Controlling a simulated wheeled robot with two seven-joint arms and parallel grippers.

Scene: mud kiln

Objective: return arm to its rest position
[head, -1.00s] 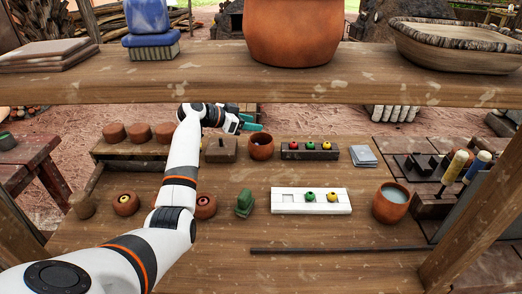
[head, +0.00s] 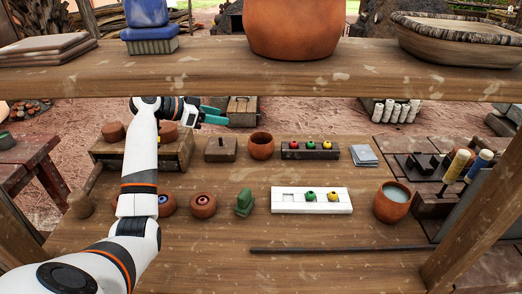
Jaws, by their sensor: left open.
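My left arm reaches in from the lower left of the head view. Its gripper (head: 206,116), with teal fingers, is open and empty. It is raised behind the workbench's far edge, left of the clay cup (head: 261,146), and touches nothing that I can see. My right gripper is not in view.
A wooden shelf (head: 220,75) spans the view above the bench (head: 300,235). A white tray (head: 282,208) holds green and yellow pieces. A dark rack (head: 310,155), a green block (head: 244,202), a filled pot (head: 393,203) and a long dark rod (head: 340,250) are also on the bench.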

